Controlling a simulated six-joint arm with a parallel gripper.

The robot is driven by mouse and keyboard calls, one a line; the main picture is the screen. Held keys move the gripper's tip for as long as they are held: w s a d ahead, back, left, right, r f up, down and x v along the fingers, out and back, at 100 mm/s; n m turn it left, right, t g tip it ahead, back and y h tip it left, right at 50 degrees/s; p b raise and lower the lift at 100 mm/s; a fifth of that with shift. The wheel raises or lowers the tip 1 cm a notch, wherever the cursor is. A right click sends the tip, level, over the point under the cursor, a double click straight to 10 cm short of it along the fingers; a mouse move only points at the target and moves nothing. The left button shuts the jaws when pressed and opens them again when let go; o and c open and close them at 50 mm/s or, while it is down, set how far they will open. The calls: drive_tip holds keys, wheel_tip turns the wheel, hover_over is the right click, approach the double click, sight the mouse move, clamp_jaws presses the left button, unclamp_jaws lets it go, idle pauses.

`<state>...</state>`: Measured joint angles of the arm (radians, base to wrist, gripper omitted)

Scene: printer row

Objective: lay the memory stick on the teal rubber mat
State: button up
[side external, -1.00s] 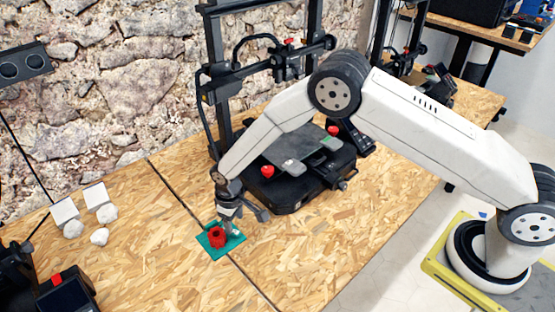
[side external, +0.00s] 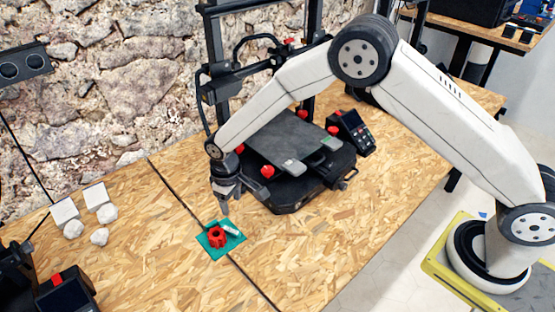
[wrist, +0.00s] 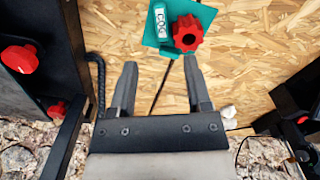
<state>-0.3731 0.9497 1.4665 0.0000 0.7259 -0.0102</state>
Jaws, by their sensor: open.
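The teal rubber mat (side external: 229,244) lies on the wooden table and shows at the top of the wrist view (wrist: 152,42). My gripper (side external: 224,208) is raised above the mat, apart from the stick. In the wrist view its two fingers (wrist: 160,64) are spread with nothing between them.
A red knob-like part (side external: 217,237) sits on the mat beside the stick. A black printer (side external: 300,175) with red knobs stands close to the right of my gripper. Pale stones (side external: 99,236) and white cards (side external: 65,211) lie at left.

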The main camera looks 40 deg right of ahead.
drive_tip(key=shift+d+r, duration=0.1)
drive_tip(key=s+d+r+m+t, duration=0.1)
drive_tip(key=s+d+r+m, duration=0.1)
drive_tip(key=s+d+r, duration=0.4)
drive_tip(key=s+d+r+m+t, duration=0.1)
drive_tip(key=s+d+r, duration=0.5)
drive_tip(key=s+d, duration=0.7)
drive_tip(key=shift+s+r+m+t, duration=0.25)
drive_tip(key=shift+s+m+t, duration=0.05)
drive_tip(key=shift+s+m, duration=0.45)
idle(0.4)
